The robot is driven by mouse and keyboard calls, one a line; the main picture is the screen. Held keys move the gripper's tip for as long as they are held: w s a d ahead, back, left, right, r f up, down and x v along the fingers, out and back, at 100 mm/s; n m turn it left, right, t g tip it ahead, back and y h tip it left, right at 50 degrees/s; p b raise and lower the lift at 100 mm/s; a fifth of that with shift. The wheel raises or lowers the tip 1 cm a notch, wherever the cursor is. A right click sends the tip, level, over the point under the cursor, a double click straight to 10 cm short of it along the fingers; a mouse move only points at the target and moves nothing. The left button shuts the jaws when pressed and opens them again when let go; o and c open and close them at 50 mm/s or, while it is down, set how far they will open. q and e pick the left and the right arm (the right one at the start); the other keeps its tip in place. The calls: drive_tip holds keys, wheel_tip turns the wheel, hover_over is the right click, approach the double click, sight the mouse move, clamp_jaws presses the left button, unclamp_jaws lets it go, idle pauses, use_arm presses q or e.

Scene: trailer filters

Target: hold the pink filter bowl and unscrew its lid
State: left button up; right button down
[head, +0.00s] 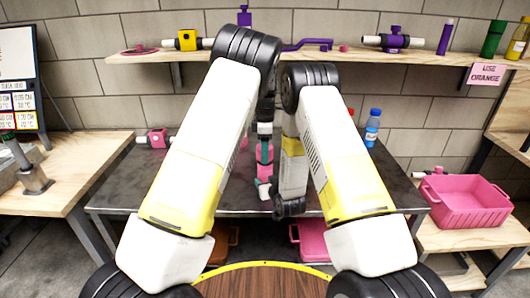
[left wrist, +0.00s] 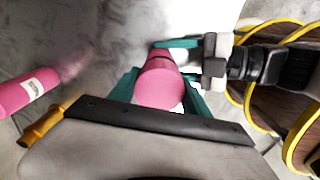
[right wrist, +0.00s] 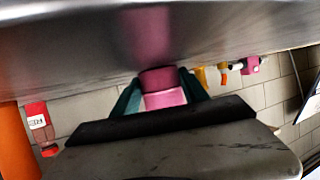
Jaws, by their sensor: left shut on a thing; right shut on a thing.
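The pink filter bowl (head: 265,171) stands upright over the dark metal table, between my two grippers. My left gripper (head: 264,148) is shut around its upper end, the lid. The pink lid end (left wrist: 160,84) shows between its teal fingers in the left wrist view. My right gripper (head: 265,188) is lower and shut around the bowl. In the right wrist view the pink body (right wrist: 165,98) sits between the teal fingers, close to the table. The seam between lid and bowl is hidden by the fingers.
A pink crate (head: 465,203) stands on the right bench. A wooden shelf (head: 350,56) with filter parts runs behind.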

use_arm(q)
drive_tip(key=shift+r, duration=0.15)
idle(0.4)
drive_tip(key=shift+r, duration=0.95)
drive_tip(key=shift+r, duration=2.05)
use_arm(e)
drive_tip(key=c, duration=0.5)
unclamp_jaws()
drive_tip(key=shift+s, duration=0.1)
